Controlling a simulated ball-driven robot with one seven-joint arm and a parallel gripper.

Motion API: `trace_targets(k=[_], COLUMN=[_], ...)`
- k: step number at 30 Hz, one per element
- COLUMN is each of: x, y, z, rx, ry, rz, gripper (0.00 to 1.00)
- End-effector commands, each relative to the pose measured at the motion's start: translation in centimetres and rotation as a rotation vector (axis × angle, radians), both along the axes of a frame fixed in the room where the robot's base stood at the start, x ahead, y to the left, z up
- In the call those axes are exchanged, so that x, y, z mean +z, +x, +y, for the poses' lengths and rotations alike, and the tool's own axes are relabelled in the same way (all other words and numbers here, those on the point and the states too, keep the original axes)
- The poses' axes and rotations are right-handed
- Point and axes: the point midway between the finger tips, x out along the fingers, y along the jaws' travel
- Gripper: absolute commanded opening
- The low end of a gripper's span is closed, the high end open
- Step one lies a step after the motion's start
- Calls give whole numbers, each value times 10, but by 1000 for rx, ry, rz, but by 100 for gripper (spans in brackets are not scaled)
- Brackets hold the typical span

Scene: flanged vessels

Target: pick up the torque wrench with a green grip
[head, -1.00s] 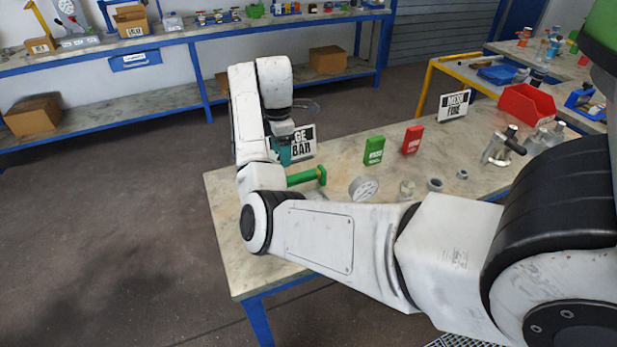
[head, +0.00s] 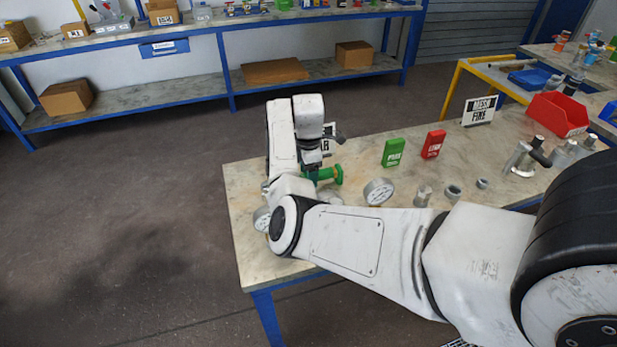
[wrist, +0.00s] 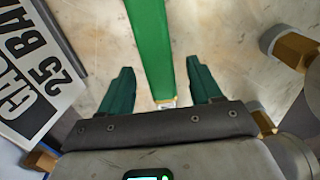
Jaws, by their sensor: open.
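The torque wrench's green grip (wrist: 150,45) runs lengthwise down the wrist view, with a small pale metal piece at its near end. My gripper (wrist: 160,86) is open, with one dark green finger on each side of the grip. Gaps show between the grip and both fingers, so neither visibly touches it. In the head view the green grip (head: 332,174) shows on the near-left part of the bench, partly hidden by my arm. The fingers are hard to make out there.
A gauge sign (wrist: 35,75) stands close left of my gripper. Brass-ended fittings (wrist: 292,48) lie close on the right.

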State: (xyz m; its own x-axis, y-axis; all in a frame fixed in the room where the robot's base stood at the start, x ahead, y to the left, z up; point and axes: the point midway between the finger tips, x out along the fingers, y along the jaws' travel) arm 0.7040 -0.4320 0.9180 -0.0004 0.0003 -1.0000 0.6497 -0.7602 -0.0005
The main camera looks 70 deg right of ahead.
Motion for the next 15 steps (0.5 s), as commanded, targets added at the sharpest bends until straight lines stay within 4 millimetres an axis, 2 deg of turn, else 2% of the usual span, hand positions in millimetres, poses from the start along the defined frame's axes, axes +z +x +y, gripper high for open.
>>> trace_targets(k=[3, 10, 15], x=[-9, -11, -11], y=[0, 0, 0], z=[1, 0, 0], rx=[-1, -1, -1], ry=[1, 1, 1], rz=[1, -1, -1], gripper=[64, 64, 49])
